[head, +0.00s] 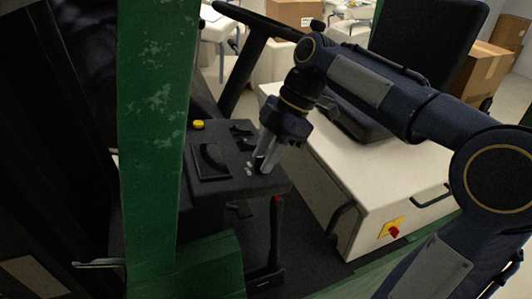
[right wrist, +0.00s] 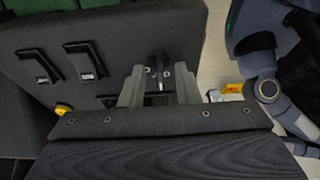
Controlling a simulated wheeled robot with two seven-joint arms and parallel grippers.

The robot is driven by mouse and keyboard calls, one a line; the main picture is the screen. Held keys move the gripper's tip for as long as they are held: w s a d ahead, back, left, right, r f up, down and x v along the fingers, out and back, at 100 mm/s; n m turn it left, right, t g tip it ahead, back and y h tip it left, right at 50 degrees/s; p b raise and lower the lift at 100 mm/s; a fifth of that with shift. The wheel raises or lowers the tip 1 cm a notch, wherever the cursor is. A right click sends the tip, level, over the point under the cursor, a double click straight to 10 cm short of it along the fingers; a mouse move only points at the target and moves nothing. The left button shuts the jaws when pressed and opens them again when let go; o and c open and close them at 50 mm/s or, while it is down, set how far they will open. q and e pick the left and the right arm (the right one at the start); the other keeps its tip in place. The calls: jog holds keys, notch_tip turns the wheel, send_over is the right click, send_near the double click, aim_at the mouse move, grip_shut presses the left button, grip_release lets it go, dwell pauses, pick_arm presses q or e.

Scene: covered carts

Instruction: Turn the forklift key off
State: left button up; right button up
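The forklift's dark control console (head: 225,180) stands left of the seat in the head view. The key (right wrist: 158,66) is a small dark upright piece on the console in the right wrist view. My right gripper (right wrist: 159,72) is open, with one grey finger on each side of the key. Gaps show between the key and both fingers. In the head view my right gripper (head: 258,166) points down at the console's right part, and its fingers largely hide the key. My left gripper is in neither view.
A green post (head: 155,130) rises left of the console. The steering wheel (head: 258,20) is behind it. The black seat (head: 425,60) sits on a cream housing (head: 345,185) with a red knob (head: 394,232). A yellow button (head: 198,124) is on the console.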

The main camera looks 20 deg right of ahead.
jog(key=v, duration=0.7)
jog(key=shift+d+r, duration=0.2)
jog(key=shift+r, duration=0.1)
jog(key=s+a+f+m+t+h, duration=0.1)
jog(key=s+f+m+t, duration=0.1)
jog(key=s+f+m, duration=0.6)
jog(key=s+a+f+m+t, duration=0.2)
jog(key=s+f+m+t, duration=0.1)
jog(key=s+f+m, duration=0.6)
notch_tip(320, 180, down, 3)
jog(key=shift+s+a+f+m+h, duration=0.1)
jog(key=shift+s+a+m+h, duration=0.3)
jog(key=shift+m, duration=0.8)
